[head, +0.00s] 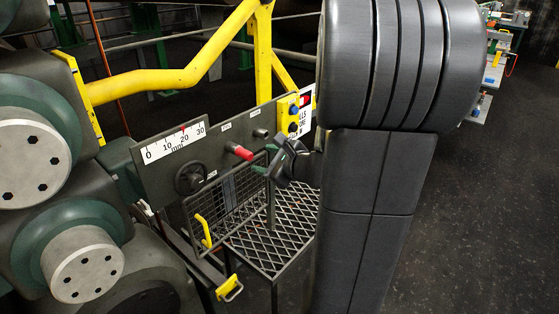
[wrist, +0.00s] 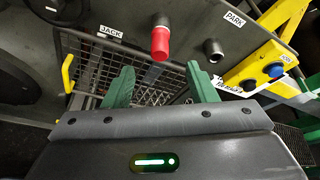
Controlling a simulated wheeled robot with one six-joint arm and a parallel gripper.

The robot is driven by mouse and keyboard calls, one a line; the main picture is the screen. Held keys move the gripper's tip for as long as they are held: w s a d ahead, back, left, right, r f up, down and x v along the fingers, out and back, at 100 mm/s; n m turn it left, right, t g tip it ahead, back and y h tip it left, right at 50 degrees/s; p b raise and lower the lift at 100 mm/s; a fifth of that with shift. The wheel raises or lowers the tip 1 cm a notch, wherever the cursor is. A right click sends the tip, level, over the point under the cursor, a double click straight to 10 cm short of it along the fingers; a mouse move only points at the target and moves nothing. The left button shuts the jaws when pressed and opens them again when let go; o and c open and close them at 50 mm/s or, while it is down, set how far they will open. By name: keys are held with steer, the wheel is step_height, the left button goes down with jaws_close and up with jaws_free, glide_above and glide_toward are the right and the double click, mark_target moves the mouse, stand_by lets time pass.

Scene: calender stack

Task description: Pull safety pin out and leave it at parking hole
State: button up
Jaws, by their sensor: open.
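The safety pin is the red-handled pin (head: 240,151) sticking out of the grey panel (head: 157,178). In the wrist view the red pin (wrist: 161,42) is seated to the right of the JACK label (wrist: 111,32). The parking hole is a dark grey socket (wrist: 213,50) below the PARK label (wrist: 234,19); it also shows right of the pin in the head view (head: 261,133). My gripper (wrist: 159,70) has its two green fingers spread apart, with nothing between them. The pin lies ahead of the gap, roughly centred. In the head view my gripper (head: 267,158) is right of the pin.
A wire-mesh basket (wrist: 148,86) lies below the panel, with a yellow handle (wrist: 68,73) at left. A black handwheel (head: 190,179), rollers and a yellow rail (head: 165,79) are at left.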

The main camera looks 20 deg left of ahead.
mark_target(250, 156)
steer(key=x, duration=0.7)
steer(key=shift+w+a+f, duration=0.1)
steer(key=shift+a, duration=0.1)
jaws_close()
